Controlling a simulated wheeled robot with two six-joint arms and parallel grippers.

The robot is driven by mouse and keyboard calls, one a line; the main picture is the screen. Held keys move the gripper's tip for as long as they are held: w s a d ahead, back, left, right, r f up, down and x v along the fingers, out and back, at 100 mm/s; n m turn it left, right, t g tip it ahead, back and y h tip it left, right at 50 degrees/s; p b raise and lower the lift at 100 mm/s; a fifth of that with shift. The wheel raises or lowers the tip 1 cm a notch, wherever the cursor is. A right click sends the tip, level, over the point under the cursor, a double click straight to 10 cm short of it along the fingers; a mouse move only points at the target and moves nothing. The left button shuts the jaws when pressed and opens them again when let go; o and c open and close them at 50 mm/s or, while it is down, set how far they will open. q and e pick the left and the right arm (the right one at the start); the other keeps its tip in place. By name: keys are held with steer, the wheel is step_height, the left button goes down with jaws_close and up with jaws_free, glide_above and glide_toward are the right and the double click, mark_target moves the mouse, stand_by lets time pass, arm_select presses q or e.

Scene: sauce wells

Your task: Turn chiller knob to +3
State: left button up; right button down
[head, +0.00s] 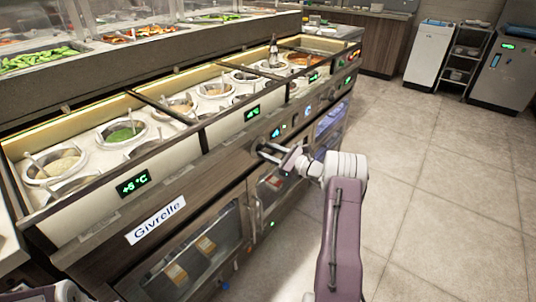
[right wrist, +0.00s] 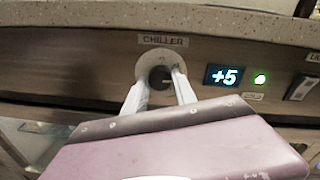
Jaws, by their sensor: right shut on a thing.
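The chiller knob (right wrist: 159,78) is a dark round knob on a pale round plate, under a label reading CHILLER (right wrist: 165,40). A small display (right wrist: 224,77) to its right reads +5. My right gripper (right wrist: 160,84) is shut on the knob, one finger on each side. In the head view my right gripper (head: 264,150) reaches the front panel of the sauce counter, and its fingers mostly hide the knob there. Of my left arm only a small piece shows at the bottom left edge; its gripper is not visible.
A green light (right wrist: 260,78) and a dark switch (right wrist: 301,89) sit right of the display. The sauce counter (head: 215,143) holds several wells and a larger display (head: 133,183) reading +5 °C. Glass doors are below the panel. Tiled floor (head: 430,190) at right is clear.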

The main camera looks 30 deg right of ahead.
steer(key=n+b, duration=0.3)
steer(key=n, duration=0.1)
steer(key=shift+f, duration=0.2)
steer(key=shift+a+r+n+b, duration=0.1)
steer(key=shift+r+n+b, duration=0.05)
steer(key=shift+n+b, duration=1.1)
steer(key=c, duration=1)
jaws_free()
steer(key=shift+s+r, duration=0.1)
steer(key=p+v, duration=0.3)
steer(key=v, duration=0.6)
